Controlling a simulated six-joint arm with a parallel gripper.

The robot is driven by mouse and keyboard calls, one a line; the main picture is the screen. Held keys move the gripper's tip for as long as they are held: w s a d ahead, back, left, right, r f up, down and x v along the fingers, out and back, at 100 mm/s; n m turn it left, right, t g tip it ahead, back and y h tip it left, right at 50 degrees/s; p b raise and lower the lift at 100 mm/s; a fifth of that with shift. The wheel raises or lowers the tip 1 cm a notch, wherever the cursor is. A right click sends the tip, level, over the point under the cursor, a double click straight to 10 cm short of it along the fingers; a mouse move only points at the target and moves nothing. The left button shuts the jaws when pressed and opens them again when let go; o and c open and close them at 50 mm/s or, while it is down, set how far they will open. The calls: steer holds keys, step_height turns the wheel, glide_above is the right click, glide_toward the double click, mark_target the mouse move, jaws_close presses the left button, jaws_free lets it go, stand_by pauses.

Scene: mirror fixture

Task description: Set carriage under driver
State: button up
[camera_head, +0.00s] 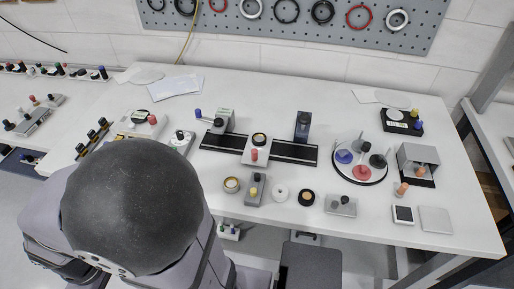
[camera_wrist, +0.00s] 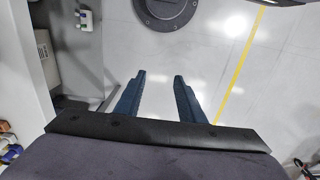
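A black rail (camera_head: 220,143) lies along the middle of the white table. A pale grey block with a red knob (camera_head: 256,151), which looks like the carriage, sits across the rail's middle, with a round tan-topped dark piece at its back. A grey unit with a blue-tipped handle (camera_head: 222,121) stands at the rail's left part. A dark blue upright block (camera_head: 302,126) stands at its right part. I cannot tell which one is the driver. My gripper (camera_wrist: 159,75) shows in the wrist view, fingers apart and empty above the floor. It does not show in the head view.
Small parts, including a block with a yellow knob (camera_head: 254,190), line the table front. My arm covers the lower left. A pegboard (camera_head: 300,20) hangs behind.

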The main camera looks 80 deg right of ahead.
steer(key=w+d+r+m+p, duration=0.1)
steer(key=w+d+r+m, duration=0.1)
steer(key=d+m, duration=0.8)
steer(key=w+d+r+m+p, duration=0.1)
steer(key=d+r+m, duration=0.25)
steer(key=d, duration=1.25)
steer(key=m+p, duration=0.2)
steer(key=m, duration=1.2)
glide_above(255, 150)
steer(key=shift+w+r+n, duration=0.1)
steer(key=shift+r+n, duration=0.15)
steer(key=shift+r, duration=0.2)
steer(key=shift+f+p, duration=1.05)
steer(key=shift+f, duration=2.65)
steer(key=shift+c, duration=0.5)
